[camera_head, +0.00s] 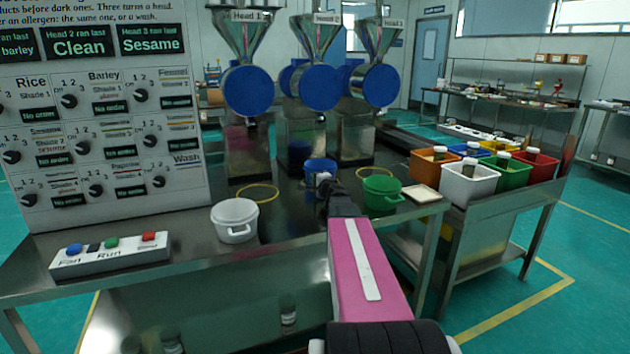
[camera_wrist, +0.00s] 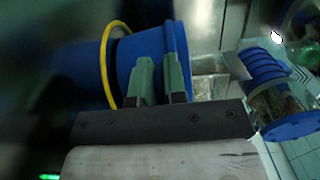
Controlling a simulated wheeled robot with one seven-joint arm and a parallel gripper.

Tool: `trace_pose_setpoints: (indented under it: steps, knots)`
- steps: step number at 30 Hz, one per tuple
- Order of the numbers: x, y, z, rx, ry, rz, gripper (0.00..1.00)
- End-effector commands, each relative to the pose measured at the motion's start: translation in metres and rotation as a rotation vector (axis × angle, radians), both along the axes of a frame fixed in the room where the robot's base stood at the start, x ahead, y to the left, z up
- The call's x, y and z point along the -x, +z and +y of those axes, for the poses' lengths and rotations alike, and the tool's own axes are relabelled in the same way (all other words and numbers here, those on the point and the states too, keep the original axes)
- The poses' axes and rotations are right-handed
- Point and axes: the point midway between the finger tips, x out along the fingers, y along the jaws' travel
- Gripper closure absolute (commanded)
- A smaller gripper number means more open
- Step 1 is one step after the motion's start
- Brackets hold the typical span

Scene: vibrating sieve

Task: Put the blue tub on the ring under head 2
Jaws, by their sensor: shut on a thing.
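The blue tub (camera_head: 320,168) is at the middle of the steel bench, in front of head 2 (camera_head: 318,87). My gripper (camera_head: 324,184) is shut on its near rim. In the wrist view, the green fingers (camera_wrist: 162,80) grip the rim of the blue tub (camera_wrist: 143,45). A yellow ring (camera_wrist: 104,62) shows close to the tub's base there, with a dark blue reflection beyond it. I cannot tell whether the tub touches the ring or the bench. In the head view, the ring under head 2 is hidden or too small to see.
A white tub (camera_head: 234,220) stands left, near an empty yellow ring (camera_head: 258,193) before head 1. A green tub (camera_head: 381,192) stands right, in front of another yellow ring (camera_head: 376,170). A button box (camera_head: 110,254) sits front left. Coloured bins (camera_head: 468,183) stand on the right bench.

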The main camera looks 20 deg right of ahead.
Motion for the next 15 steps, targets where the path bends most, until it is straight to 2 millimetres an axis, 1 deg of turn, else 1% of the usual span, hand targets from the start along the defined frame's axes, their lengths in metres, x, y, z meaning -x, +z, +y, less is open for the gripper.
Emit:
trace_pose_setpoints:
  steps: [8,9,11,12,15]
  knots:
    - [0.0000,-0.0005,0.0001,0.000,0.000,0.000,1.00]
    - [-0.0001,-0.0013,0.0000,0.000,0.000,0.000,0.85]
    - [0.0000,-0.0010,0.0000,0.000,0.000,0.000,0.65]
    - [0.0000,-0.0009,0.0000,0.000,0.000,0.000,0.62]
    - [0.0000,-0.0009,0.0000,0.000,0.000,0.000,0.62]
